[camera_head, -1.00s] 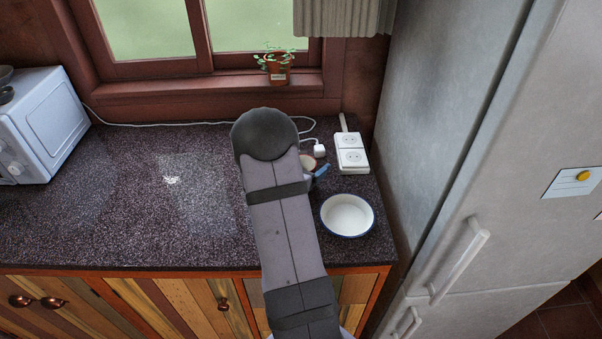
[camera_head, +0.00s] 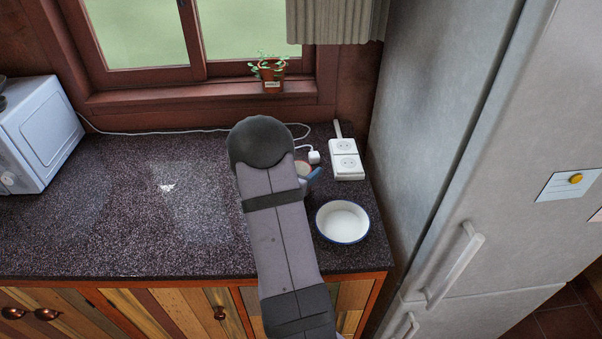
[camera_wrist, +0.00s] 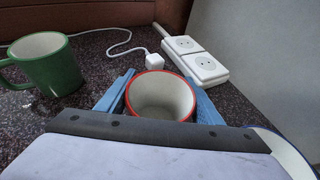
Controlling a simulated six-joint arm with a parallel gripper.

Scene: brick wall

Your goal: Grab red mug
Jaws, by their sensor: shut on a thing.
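The red mug (camera_wrist: 160,98) shows in the wrist view as a red rim around a pale inside. It is upright, and my gripper's (camera_wrist: 160,92) blue fingers are shut on it from its left and right sides. Its lower part is hidden by my wrist. In the head view a small part of the mug's rim (camera_head: 303,168) shows beside my arm, and most of it is hidden behind the arm.
A green mug (camera_wrist: 48,66) stands to the left in the wrist view. A white bowl with a blue rim (camera_head: 342,222) sits to the right, near the fridge (camera_head: 440,150).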

